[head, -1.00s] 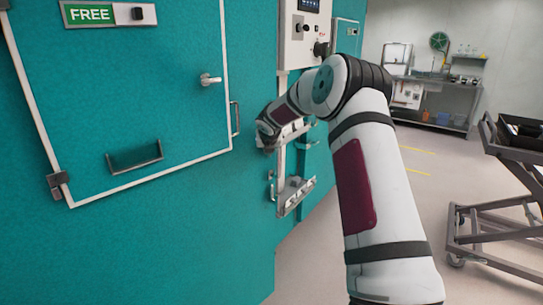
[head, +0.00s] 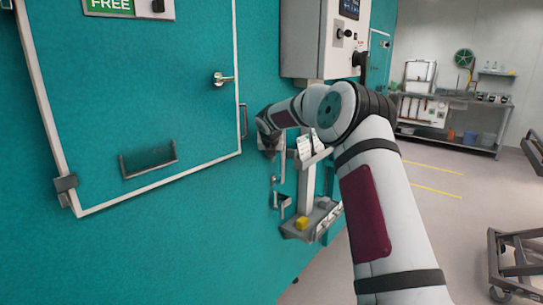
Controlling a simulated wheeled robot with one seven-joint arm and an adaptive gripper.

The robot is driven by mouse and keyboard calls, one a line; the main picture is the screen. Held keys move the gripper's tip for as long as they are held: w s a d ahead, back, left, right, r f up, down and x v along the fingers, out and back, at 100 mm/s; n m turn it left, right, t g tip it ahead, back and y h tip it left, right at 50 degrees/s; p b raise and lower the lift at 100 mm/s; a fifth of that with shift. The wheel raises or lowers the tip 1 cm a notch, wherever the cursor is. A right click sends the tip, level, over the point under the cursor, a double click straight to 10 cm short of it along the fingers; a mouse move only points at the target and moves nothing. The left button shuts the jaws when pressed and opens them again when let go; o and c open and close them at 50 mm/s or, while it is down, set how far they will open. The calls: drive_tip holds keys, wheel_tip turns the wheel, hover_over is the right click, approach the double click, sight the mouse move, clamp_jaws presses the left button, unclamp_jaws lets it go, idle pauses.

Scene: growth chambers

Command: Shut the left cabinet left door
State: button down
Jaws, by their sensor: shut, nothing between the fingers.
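A teal door leaf (head: 150,55) with a white edge line fills the left of the head view. Contact cannot be told.
A grey control box (head: 308,40) on a post stands behind my arm, with a small shelf (head: 298,233) holding a yellow block (head: 302,222) below. Another teal front is beyond. A steel bench (head: 455,130) stands at the back and a cart (head: 512,265) at right. Floor between is clear.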

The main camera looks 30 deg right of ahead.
drive_tip(key=shift+w+a+r+t, duration=0.3)
drive_tip(key=shift+w+a+r, duration=0.2)
drive_tip(key=shift+a, duration=0.1)
drive_tip(key=s+a+r+m+g, duration=0.1)
drive_tip(key=s+a+r+m, duration=0.2)
drive_tip(key=s+a+r, duration=0.45)
drive_tip(key=s+a+r+m, duration=0.3)
drive_tip(key=s+r, duration=0.1)
drive_tip(key=s, duration=0.6)
drive_tip(key=s+a+f+m+g+y, duration=0.1)
drive_tip(key=s+a+m, duration=0.3)
drive_tip(key=s+m, duration=0.4)
drive_tip(key=s+a+f+m+g+y, duration=0.1)
drive_tip(key=s+a+f+m, duration=0.2)
drive_tip(key=s, duration=1.5)
drive_tip(key=s+a+f+m+g+y, duration=0.1)
drive_tip(key=s+a+m, duration=0.5)
drive_tip(key=s+m, duration=0.7)
drive_tip(key=shift+s+a+f+y, duration=0.25)
drive_tip(key=shift+s+f+y, duration=0.35)
drive_tip(key=shift+f, duration=0.2)
